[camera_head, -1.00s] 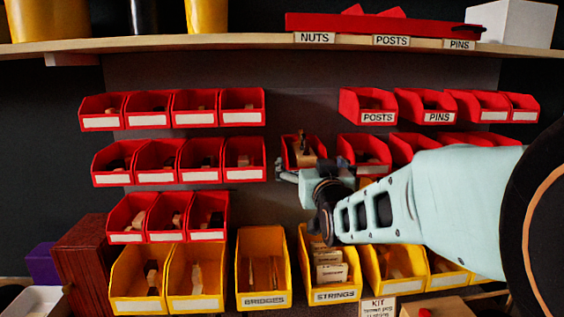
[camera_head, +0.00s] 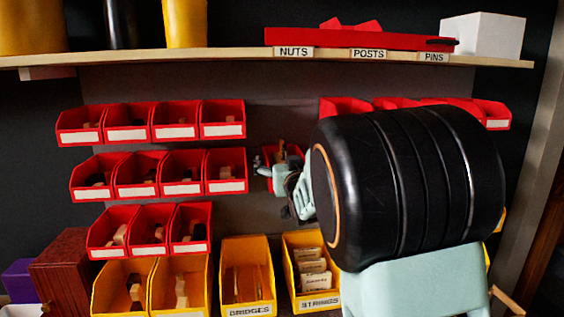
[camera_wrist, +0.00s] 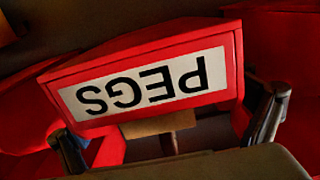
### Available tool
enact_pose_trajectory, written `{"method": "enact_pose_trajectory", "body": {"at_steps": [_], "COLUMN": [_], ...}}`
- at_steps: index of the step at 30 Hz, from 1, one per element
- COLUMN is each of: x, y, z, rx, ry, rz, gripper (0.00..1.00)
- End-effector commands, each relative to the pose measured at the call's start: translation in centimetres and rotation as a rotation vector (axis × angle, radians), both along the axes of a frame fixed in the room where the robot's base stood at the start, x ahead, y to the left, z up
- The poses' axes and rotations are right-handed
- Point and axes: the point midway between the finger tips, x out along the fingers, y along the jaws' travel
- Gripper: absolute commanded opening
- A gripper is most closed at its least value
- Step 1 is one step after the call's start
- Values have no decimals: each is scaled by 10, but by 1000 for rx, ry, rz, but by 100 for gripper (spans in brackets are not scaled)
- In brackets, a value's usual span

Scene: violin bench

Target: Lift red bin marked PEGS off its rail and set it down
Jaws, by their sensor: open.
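The red bin marked PEGS (camera_wrist: 140,85) fills the middle of the wrist view, its white label upside down and slightly tilted. A piece of pale wood shows below the label. My gripper (camera_wrist: 170,114) is open, with one dark finger at each side of the bin's front; I cannot tell whether they touch it. In the head view the bin (camera_head: 291,152) hangs alone between the left and right groups of red bins, with brown pieces in it. My gripper (camera_head: 262,172) is in front of it and hides most of its front.
Red bins (camera_head: 182,172) hang in rows at the left, close to my gripper. Yellow bins marked BRIDGES (camera_head: 247,308) and STRINGS (camera_head: 318,303) stand below. A wooden shelf (camera_head: 180,57) runs above. My arm hides most of the right bins.

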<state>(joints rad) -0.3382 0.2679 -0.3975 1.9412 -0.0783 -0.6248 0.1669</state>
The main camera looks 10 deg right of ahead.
Motion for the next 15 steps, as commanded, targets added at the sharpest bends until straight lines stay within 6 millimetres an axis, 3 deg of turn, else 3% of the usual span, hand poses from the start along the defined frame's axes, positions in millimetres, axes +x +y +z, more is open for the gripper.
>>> {"method": "enact_pose_trajectory", "body": {"at_steps": [10, 15], "x": [3, 3], "y": [0, 0], "z": [-1, 0], "rx": [-1, -1], "ry": [1, 0], "rz": [0, 0], "gripper": [96, 78]}}
